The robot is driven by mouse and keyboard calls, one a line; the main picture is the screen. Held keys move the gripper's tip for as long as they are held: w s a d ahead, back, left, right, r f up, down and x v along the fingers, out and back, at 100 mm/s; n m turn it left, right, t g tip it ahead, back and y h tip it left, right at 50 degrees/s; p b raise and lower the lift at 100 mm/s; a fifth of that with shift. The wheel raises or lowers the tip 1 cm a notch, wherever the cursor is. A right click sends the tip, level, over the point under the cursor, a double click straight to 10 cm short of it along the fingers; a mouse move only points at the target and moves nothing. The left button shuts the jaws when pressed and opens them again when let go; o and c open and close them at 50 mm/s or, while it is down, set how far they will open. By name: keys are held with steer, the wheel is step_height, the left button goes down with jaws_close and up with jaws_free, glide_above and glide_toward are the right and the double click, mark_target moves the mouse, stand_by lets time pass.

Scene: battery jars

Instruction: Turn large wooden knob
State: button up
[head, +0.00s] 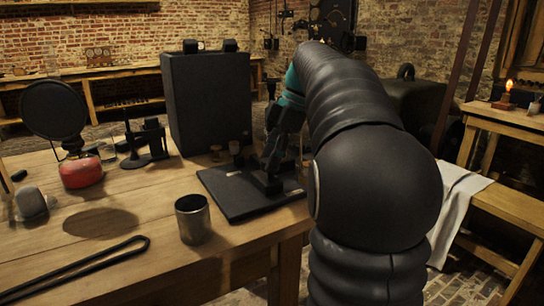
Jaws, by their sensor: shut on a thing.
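A flat black board (236,197) with dark fittings lies near the right end of the wooden table. My gripper (271,162), dark with teal parts, reaches down over the board's right part. Its jaws are shut on a knob-like part on the board. That part is mostly hidden by the fingers, and I cannot make out its wood or which way it is turned.
A metal cup (193,219) stands in front of the board. A tall black box (207,100) stands behind it. A red-based round device (82,171), a black stand (147,144) and a black rod (75,270) are on the left. A white cloth (458,205) hangs at right.

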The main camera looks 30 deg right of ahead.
steer(key=o, duration=1.1)
steer(key=shift+o, duration=0.2)
steer(key=v, duration=0.7)
steer(key=shift+r, duration=0.2)
steer(key=shift+d, duration=0.1)
